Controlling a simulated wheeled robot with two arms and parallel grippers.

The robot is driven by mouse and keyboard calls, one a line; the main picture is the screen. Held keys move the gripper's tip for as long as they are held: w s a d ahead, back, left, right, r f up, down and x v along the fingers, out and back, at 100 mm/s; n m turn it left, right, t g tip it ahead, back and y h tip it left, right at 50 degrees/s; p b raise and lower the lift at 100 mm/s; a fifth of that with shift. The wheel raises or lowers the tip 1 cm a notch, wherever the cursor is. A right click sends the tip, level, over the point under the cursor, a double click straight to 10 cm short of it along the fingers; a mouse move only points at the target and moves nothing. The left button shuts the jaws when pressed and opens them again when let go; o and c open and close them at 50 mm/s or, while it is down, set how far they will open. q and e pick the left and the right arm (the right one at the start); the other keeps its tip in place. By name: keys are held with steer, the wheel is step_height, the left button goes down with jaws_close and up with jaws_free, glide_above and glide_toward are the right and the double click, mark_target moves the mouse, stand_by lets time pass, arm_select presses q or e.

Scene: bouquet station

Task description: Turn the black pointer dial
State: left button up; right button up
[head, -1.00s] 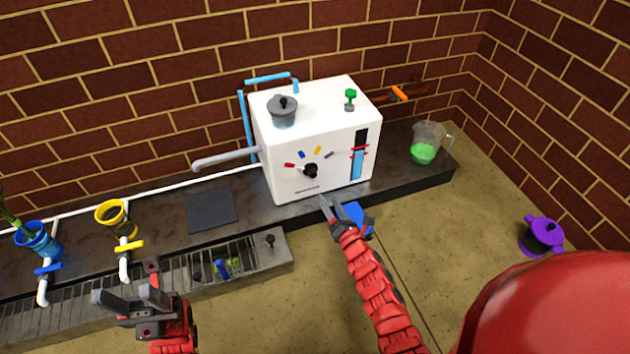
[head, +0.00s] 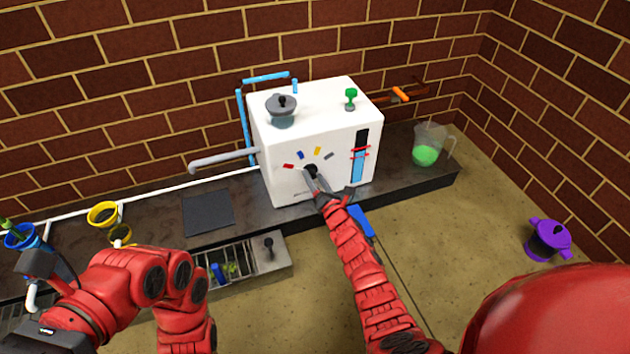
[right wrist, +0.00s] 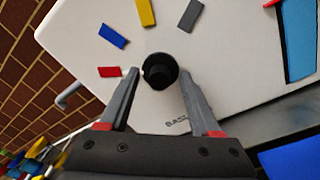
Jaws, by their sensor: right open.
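The black pointer dial (head: 310,171) is on the front of the white machine (head: 285,185), below an arc of red, blue, yellow and grey marks. In the right wrist view the dial (right wrist: 160,71) sits between the open fingers of my right gripper (right wrist: 160,76), with a gap on both sides. That gripper (head: 314,181) partly covers the dial in the head view.
A grey pot (head: 281,108) and a green knob (head: 351,97) are on the machine's top. A spout (head: 222,162) sticks out left. A glass jug with green liquid (head: 428,147) stands right on the counter. A blue item (head: 361,222) is just right of my right gripper.

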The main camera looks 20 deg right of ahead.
steer(key=shift+c, duration=0.2)
jaws_close()
